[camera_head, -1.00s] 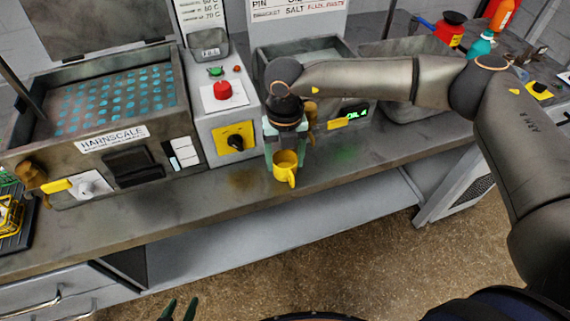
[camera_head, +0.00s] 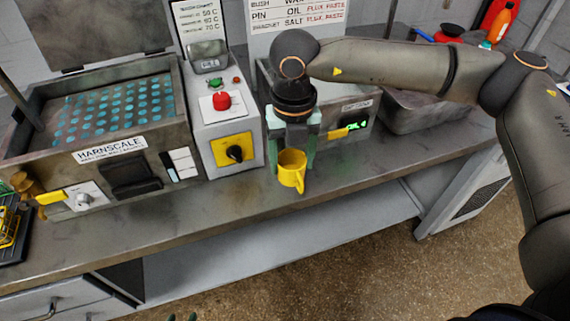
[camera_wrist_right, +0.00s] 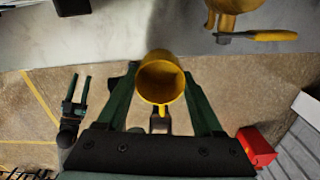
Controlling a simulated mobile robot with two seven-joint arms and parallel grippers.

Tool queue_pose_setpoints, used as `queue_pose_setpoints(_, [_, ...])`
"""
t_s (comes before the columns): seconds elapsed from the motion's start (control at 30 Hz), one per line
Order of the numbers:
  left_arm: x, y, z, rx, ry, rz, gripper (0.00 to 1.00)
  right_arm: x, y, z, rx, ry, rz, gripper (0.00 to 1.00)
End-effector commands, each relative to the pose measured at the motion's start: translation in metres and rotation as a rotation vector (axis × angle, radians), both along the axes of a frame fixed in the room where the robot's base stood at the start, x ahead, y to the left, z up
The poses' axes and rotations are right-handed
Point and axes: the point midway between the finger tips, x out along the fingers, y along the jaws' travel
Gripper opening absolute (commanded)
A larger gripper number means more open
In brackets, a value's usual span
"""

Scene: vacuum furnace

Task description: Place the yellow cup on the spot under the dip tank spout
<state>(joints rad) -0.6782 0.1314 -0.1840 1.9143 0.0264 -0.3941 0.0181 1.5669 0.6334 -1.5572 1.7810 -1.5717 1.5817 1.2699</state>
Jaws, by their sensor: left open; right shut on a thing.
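The yellow cup (camera_head: 291,170) is held upright in my right gripper (camera_head: 291,163), in front of the counter machines. In the right wrist view the cup (camera_wrist_right: 160,78) sits between the two green fingers, its handle toward the gripper body. The dip tank (camera_head: 352,108) with a green display is just right of and behind the gripper, partly hidden by my arm. A brass spout (camera_wrist_right: 232,8) with a yellow lever (camera_wrist_right: 262,36) shows at the top of the wrist view, apart from the cup. The spot under it is not clearly visible. My left gripper (camera_wrist_right: 76,100) is open and empty.
The Harnscale tank (camera_head: 115,130) and a control unit with a red button (camera_head: 222,101) stand left of the dip tank. The counter's front strip (camera_head: 190,205) is clear.

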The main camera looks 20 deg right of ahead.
Motion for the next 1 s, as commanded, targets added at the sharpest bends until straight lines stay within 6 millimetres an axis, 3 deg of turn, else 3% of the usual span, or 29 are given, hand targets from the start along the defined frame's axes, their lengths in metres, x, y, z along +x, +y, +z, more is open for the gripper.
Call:
queue_pose_setpoints(0.03, [0.000, 0.000, -0.005, 0.000, 0.000, 0.000, 0.50, -0.010, -0.001, 0.012, 0.002, -0.006, 0.004, 0.12])
queue_pose_setpoints(0.3, [0.000, 0.000, -0.017, 0.000, 0.000, 0.000, 0.50, -0.067, -0.004, 0.036, 0.001, -0.002, 0.002, 0.12])
queue_pose_setpoints(0.5, [0.000, 0.000, -0.020, 0.000, 0.001, 0.000, 0.50, -0.092, -0.005, 0.048, 0.000, -0.002, 0.001, 0.12])
queue_pose_setpoints(0.77, [0.000, 0.000, -0.021, 0.000, 0.001, 0.000, 0.50, -0.100, -0.006, 0.052, 0.000, 0.000, 0.026, 0.12])
queue_pose_setpoints(1.0, [-0.001, 0.000, -0.017, 0.000, 0.001, 0.000, 0.50, -0.095, -0.009, 0.048, 0.006, 0.002, 0.304, 0.12])
